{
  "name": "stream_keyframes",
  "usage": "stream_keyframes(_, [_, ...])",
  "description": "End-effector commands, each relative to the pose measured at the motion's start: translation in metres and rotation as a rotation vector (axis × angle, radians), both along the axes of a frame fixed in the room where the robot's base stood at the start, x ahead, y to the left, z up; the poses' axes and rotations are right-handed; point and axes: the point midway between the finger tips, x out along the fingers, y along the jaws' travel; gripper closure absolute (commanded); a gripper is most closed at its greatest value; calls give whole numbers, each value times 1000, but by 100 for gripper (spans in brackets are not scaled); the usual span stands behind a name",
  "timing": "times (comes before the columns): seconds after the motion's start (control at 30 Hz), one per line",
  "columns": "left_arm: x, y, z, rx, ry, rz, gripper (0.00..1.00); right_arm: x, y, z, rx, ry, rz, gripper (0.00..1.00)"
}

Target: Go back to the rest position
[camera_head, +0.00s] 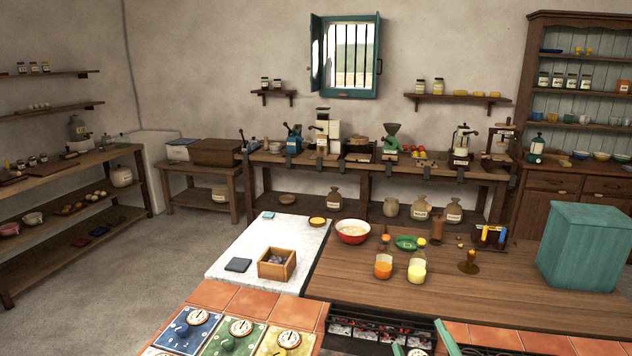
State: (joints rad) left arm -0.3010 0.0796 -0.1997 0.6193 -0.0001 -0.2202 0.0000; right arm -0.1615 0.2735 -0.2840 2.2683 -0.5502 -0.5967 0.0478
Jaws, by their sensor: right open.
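Only what look like the green finger tips of my right gripper (420,336) show at the bottom edge, spread apart over the stove front. I see nothing between the tips, and the rest of the gripper is cut off by the frame. My left gripper is not in view.
A wooden counter (480,290) with two bottles, a red bowl (352,231) and a teal box (585,247) lies ahead. A white slab (225,258) holds a small wooden box (277,264). A back bench (350,166) carries grinders. Open floor (120,270) lies at left.

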Motion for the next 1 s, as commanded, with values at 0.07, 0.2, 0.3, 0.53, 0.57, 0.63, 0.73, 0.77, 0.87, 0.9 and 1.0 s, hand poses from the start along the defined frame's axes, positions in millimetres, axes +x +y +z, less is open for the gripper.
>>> stream_keyframes(0.07, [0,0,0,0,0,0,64,-26,-20,-55,104,221,-91,30])
stream_keyframes(0.2, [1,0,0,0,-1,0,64,-84,-35,-131,233,560,-198,30])
stream_keyframes(0.3, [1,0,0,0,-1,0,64,-124,-36,-164,289,741,-240,30])
stream_keyframes(0.53, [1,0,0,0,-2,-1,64,-200,-29,-207,367,1044,-289,30])
stream_keyframes(0.57, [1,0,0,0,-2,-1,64,-210,-27,-210,376,1080,-292,30])
stream_keyframes(0.63, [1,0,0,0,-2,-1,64,-231,-24,-217,391,1156,-300,30])
stream_keyframes(0.73, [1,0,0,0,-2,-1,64,-261,-19,-224,410,1264,-307,30])
stream_keyframes(0.77, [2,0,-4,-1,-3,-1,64,-257,-19,-238,407,1266,-308,30])
stream_keyframes(0.87, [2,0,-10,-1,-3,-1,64,-249,-18,-272,402,1272,-310,30])
stream_keyframes(0.9, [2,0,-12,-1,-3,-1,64,-247,-18,-285,401,1276,-311,30])
stream_keyframes(1.0, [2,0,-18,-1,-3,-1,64,-243,-17,-322,398,1288,-312,30])
